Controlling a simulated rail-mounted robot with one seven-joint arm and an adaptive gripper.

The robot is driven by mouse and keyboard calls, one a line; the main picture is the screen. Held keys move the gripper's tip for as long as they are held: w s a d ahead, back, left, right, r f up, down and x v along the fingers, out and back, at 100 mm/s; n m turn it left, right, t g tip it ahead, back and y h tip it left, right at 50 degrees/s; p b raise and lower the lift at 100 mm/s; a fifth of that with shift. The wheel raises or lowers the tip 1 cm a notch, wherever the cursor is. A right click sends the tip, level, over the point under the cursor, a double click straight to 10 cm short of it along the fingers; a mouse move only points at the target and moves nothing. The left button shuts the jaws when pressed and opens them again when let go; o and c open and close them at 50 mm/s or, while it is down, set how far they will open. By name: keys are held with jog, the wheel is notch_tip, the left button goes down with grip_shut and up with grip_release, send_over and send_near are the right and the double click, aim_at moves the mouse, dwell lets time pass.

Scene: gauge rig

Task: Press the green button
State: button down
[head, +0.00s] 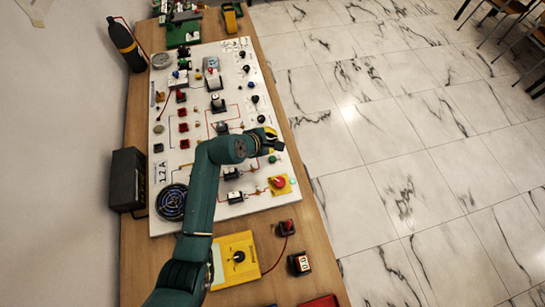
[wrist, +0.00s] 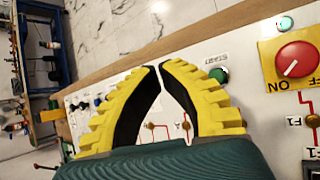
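The green button (wrist: 218,75) sits on the white panel beside the printed word START in the wrist view, just right of my right fingertip. In the head view the green button (head: 272,159) shows as a small green spot just below my gripper. My gripper (head: 274,143) is over the right edge of the panel. In the wrist view the yellow, black-padded fingers of my gripper (wrist: 160,67) come together at their tips, with nothing held between them. The fingertips appear apart from the button; their exact height above the panel is unclear.
A red rotary knob (wrist: 297,60) on a yellow plate is right of the button, with a small green lamp (wrist: 285,23) beyond it. The white panel (head: 168,58) carries several switches and knobs. A yellow box (head: 238,258) lies on the wooden table (head: 290,143) below.

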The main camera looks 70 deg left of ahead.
jog(key=b, duration=0.8)
send_over(273, 156)
notch_tip(273, 156, down, 7)
jog(key=shift+r, duration=0.15)
jog(key=shift+f, duration=1)
jog(key=shift+f, duration=0.45)
jog(key=shift+f+b, duration=0.3)
jog(key=shift+f, duration=0.25)
dwell(0.6)
jog(key=shift+r+p, duration=0.95)
jog(key=shift+p, duration=0.25)
